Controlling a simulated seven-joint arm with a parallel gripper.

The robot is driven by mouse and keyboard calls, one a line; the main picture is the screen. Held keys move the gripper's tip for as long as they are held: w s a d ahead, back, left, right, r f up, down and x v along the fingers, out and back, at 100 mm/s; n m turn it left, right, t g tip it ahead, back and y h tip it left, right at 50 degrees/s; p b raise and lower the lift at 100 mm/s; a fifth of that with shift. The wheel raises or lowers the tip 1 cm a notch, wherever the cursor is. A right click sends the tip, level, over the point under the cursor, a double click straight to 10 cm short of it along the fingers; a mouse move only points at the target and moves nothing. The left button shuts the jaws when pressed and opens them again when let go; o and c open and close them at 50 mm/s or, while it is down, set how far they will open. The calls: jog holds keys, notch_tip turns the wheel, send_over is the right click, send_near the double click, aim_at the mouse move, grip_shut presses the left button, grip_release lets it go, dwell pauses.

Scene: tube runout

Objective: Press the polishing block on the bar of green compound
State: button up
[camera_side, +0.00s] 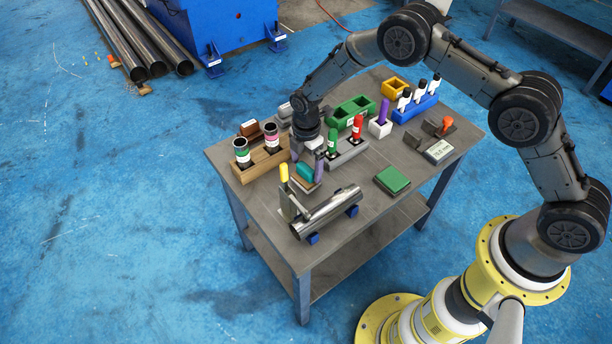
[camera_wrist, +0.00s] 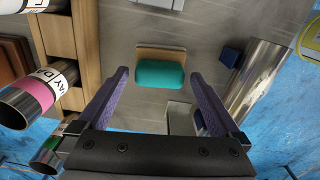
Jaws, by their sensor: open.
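The polishing block appears to be the teal, rounded block on a tan base (camera_side: 306,172), on the table's near-left part; it also shows in the wrist view (camera_wrist: 160,75). My gripper (camera_side: 306,161) is above it, pointing down. In the wrist view, its two purple fingers (camera_wrist: 159,73) are spread, one on each side of the teal block, with gaps on both sides. The gripper is open and holds nothing. The bar of green compound appears to be the flat green slab (camera_side: 393,179) on a dark base, to the right of the steel tube; the wrist view does not show it.
A steel tube (camera_side: 332,210) lies on a stand with blue rollers close by on the near side. A wooden rack (camera_side: 262,164) with dark cylinders stands to the left. Bare table surrounds the green slab.

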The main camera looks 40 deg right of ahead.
notch_tip(320, 180, down, 2)
jog(key=shift+r, duration=0.1)
jog(key=c, duration=1.3)
jog(key=shift+r, duration=0.5)
notch_tip(320, 180, up, 2)
jog(key=shift+w+r, duration=0.1)
jog(key=s+d+r, duration=0.1)
jog(key=s+r, duration=0.2)
jog(key=s, duration=0.1)
jog(key=s+d+r, duration=0.1)
jog(key=s+r, duration=0.2)
jog(key=s, duration=0.2)
jog(key=s+d+r, duration=0.1)
jog(key=s+r, duration=0.2)
jog(key=s, duration=0.1)
jog(key=shift+s+r, duration=0.35)
jog(key=shift+s, duration=0.05)
